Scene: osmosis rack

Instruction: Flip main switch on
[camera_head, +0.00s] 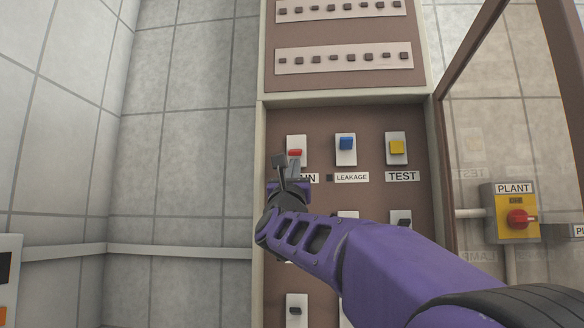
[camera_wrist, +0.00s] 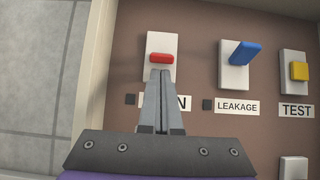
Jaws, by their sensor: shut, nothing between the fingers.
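The main switch has a red lever (camera_head: 295,153) on a white plate at the upper left of the brown panel. In the wrist view the red lever (camera_wrist: 161,58) sits just beyond my fingertips, and its white plate (camera_wrist: 153,42) shows above it. My gripper (camera_head: 293,165) is shut and empty, with its tips at or just below the red lever. The wrist view also shows the closed fingers (camera_wrist: 161,74). I cannot tell whether they touch the lever. The label below is partly hidden by my fingers; only its last letters show.
A blue switch (camera_head: 346,143) labelled LEAKAGE and a yellow switch (camera_head: 396,147) labelled TEST stand to the right. An open glass door (camera_head: 463,55) is at the right, with a red PLANT knob (camera_head: 519,219) seen behind it. Bare tiled wall (camera_head: 185,160) lies left.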

